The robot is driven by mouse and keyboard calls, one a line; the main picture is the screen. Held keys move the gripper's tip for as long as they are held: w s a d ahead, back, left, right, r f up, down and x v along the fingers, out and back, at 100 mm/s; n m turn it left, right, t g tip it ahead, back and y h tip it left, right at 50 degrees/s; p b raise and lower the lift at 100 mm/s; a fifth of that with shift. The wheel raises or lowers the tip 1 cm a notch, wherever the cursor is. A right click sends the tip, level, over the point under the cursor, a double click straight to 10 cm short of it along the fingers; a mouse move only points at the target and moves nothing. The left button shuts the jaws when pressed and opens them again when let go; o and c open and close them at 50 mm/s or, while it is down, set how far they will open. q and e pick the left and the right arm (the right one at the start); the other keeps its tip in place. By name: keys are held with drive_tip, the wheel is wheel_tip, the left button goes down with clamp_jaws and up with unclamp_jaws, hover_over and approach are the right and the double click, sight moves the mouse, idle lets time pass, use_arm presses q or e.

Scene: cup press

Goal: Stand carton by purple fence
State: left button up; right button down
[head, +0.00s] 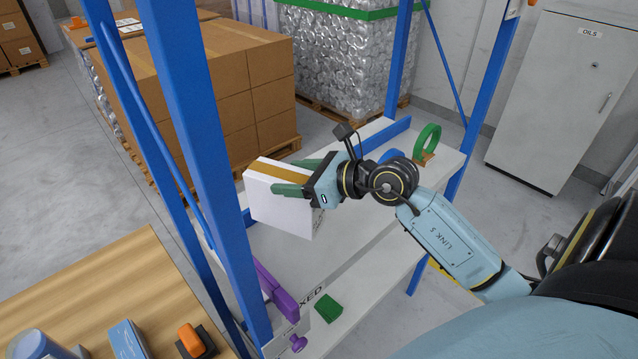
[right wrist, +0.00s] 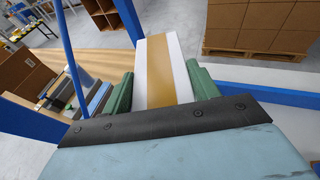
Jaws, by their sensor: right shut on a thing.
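A white carton (head: 280,211) with a tan tape strip is between the green fingers of my right gripper (head: 290,177), over the left part of the rack's shelf. The right wrist view shows the carton (right wrist: 180,70) with a finger on each side. The carton looks roughly upright; I cannot tell whether its bottom touches the shelf. The purple fence (head: 274,291) lies along the shelf's left end, nearer to me than the carton and apart from it, partly hidden by a blue post. My left gripper is not in view.
The pale shelf (head: 365,225) has bare room right of the carton. A green block (head: 327,309) lies near a purple knob (head: 298,343) at the front. A green ring (head: 427,143) stands at the far right. Blue posts (head: 205,150) frame the rack; a wooden table (head: 90,285) is left.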

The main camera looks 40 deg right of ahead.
sight(297, 207)
drive_tip(key=f, duration=0.3)
drive_tip(key=shift+s+f, duration=0.2)
drive_tip(key=shift+s, duration=0.05)
wheel_tip(297, 207, down, 3)
drive_tip(key=shift+w+f+b, duration=0.1)
drive_tip(key=shift+b, duration=0.25)
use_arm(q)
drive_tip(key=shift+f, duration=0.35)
use_arm(e)
drive_tip(key=shift+f, duration=0.4)
drive_tip(key=shift+f, duration=0.15)
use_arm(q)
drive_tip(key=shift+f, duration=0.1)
use_arm(e)
drive_tip(key=shift+c, duration=2)
unclamp_jaws()
drive_tip(key=shift+f, duration=0.1)
